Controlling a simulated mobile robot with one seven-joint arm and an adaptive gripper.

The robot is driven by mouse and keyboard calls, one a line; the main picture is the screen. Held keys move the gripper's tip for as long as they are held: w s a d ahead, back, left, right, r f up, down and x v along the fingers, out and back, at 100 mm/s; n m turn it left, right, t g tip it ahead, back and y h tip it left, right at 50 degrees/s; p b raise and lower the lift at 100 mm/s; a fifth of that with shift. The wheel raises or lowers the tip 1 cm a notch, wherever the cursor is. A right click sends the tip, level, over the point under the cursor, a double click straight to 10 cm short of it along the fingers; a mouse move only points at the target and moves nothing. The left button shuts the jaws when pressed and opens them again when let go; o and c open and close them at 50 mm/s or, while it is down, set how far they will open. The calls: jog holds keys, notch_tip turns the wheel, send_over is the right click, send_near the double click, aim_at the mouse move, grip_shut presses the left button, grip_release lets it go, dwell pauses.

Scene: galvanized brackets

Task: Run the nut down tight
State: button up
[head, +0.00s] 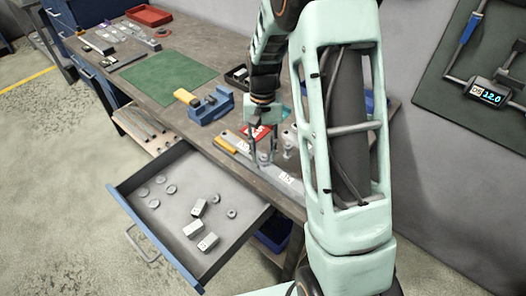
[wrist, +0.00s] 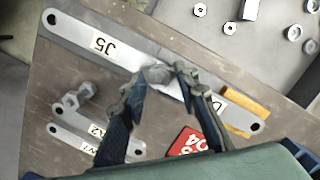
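A grey hex nut or bolt head (wrist: 158,75) sits at the middle of a long flat galvanized bar labelled J5 (wrist: 72,31). The bar also shows in the head view (head: 291,182), lying along the bench's front edge. My gripper (head: 263,153) points down over the bar, one finger on each side of the nut. In the wrist view its fingertips (wrist: 161,76) are close beside the nut; in the head view a gap shows around it. The fingers look open. The thread under the nut is hidden, and I cannot tell how tightly it sits.
Smaller labelled brackets with a bolt (wrist: 72,103) lie beside the bar. A blue vise (head: 211,106) stands further left. An open drawer (head: 158,245) holding loose nuts and blocks juts out in front.

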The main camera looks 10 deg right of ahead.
jog(key=n+h, duration=0.1)
jog(key=n, duration=0.9)
jog(key=shift+n+h, duration=0.3)
jog(key=shift+n+t+p, duration=0.4)
jog(key=shift+n+p, duration=0.1)
jog(key=shift+n, duration=1.4)
grip_shut()
